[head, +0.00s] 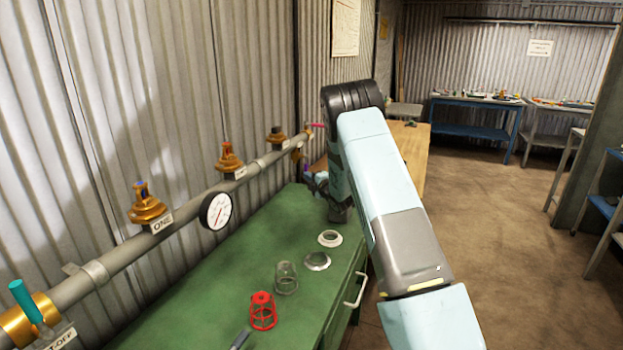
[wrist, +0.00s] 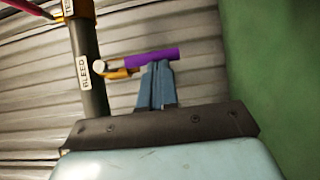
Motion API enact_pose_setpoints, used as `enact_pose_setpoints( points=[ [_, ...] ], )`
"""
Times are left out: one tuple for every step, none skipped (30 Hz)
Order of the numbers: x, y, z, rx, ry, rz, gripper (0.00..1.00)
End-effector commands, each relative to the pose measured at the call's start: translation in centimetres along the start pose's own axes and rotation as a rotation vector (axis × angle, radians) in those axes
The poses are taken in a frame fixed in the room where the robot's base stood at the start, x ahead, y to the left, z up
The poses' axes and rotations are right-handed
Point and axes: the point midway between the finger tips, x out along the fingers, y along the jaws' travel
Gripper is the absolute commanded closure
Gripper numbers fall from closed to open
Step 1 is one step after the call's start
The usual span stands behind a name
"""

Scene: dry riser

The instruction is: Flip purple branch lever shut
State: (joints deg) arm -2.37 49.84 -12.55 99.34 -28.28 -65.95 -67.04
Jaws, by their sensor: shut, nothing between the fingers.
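The purple lever (wrist: 152,57) lies across the wrist view, pointing right, roughly in line with the small brass branch (wrist: 122,73) that sticks out beside the pipe's BLEED label (wrist: 83,72). My gripper (wrist: 158,66) is shut and empty, its fingertips right at the lever's lower edge in that view. I cannot tell whether they touch. In the head view only a small bit of purple (head: 306,168) shows at the bench's far end, beside my gripper (head: 310,182); my arm and wrist hide most of that spot.
The grey pipe (head: 190,195) runs along the corrugated wall with brass valves, a gauge (head: 216,211) and a teal lever (head: 25,300). A magenta lever (head: 318,125) is at its far end. A red cage (head: 263,311), glass jar (head: 286,278) and rings stand on the green bench (head: 205,282).

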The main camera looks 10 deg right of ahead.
Motion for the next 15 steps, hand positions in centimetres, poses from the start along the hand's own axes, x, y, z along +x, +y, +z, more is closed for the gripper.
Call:
enact_pose_setpoints(
  points=[
    [0.06, -0.06, 0.00, 0.000, 0.000, 0.000, 1.00],
    [0.08, -0.06, 0.00, 0.000, 0.000, 0.000, 1.00],
    [0.11, -0.08, 0.01, 0.000, 0.000, 0.000, 1.00],
    [0.12, -0.10, 0.03, 0.000, 0.000, 0.000, 1.00],
    [0.14, -0.11, 0.05, 0.000, 0.000, 0.000, 1.00],
    [0.16, -0.13, 0.08, 0.000, 0.000, 0.000, 1.00],
    [0.17, -0.14, 0.11, 0.000, 0.000, 0.000, 1.00],
    [0.19, -0.16, 0.14, 0.000, 0.000, 0.000, 1.00],
    [0.21, -0.18, 0.18, 0.001, 0.000, 0.000, 1.00],
    [0.23, -0.20, 0.21, 0.001, 0.000, 0.000, 1.00],
    [0.25, -0.22, 0.24, 0.001, 0.000, -0.001, 1.00],
    [0.27, -0.23, 0.28, 0.001, 0.000, -0.001, 1.00],
    [0.29, -0.25, 0.32, 0.001, 0.000, -0.001, 1.00],
    [0.31, -0.27, 0.35, 0.001, 0.000, -0.001, 1.00],
    [0.34, -0.28, 0.40, 0.001, 0.000, -0.001, 1.00]
  ],
)
